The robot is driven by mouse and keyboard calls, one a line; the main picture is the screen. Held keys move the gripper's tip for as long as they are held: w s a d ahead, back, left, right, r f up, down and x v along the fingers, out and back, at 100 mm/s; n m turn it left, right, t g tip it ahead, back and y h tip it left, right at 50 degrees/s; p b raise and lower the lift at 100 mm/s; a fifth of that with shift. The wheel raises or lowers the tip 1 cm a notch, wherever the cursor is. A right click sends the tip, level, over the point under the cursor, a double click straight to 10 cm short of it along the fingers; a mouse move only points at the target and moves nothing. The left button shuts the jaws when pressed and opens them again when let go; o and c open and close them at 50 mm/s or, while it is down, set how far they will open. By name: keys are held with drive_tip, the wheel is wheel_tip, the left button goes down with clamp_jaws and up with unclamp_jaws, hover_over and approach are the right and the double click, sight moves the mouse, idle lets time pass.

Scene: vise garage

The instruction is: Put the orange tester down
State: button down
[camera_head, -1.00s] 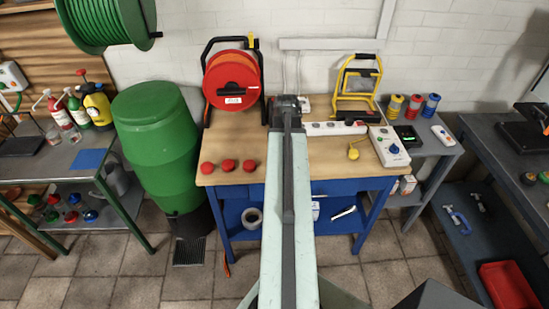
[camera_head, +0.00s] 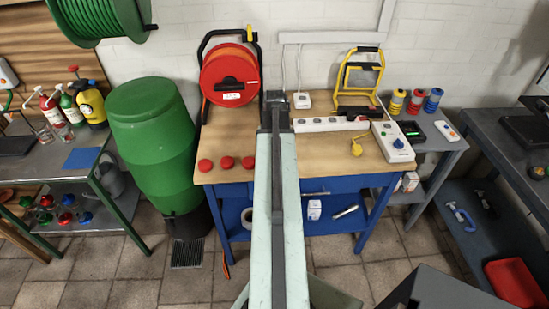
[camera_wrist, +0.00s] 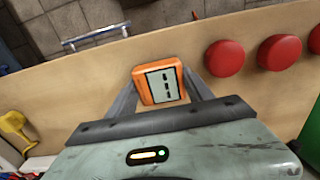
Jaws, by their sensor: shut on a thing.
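The orange tester (camera_wrist: 158,81), with a pale grey face and dark slots, is between the two fingers of my gripper (camera_wrist: 160,88) in the wrist view. My gripper is shut on it. It is over the wooden top of the blue workbench (camera_head: 228,177), close to the front edge in the wrist view. I cannot tell whether it touches the wood. In the head view my arm reaches over the bench and hides the tester; only the dark wrist end (camera_head: 275,112) shows.
Three red knobs (camera_head: 227,162) lie left of my arm. A white power strip (camera_head: 318,125), a yellow object (camera_head: 357,146) and a white box with a blue dial (camera_head: 393,142) are to the right. A red cable reel (camera_head: 230,78) and a yellow work lamp (camera_head: 360,78) stand behind.

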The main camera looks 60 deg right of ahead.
drive_tip(key=shift+f, duration=0.2)
drive_tip(key=shift+c, duration=2.1)
unclamp_jaws()
drive_tip(key=shift+r, duration=0.1)
wheel_tip(320, 180, up, 12)
drive_tip(key=p, duration=1.2)
drive_tip(key=shift+r, duration=0.15)
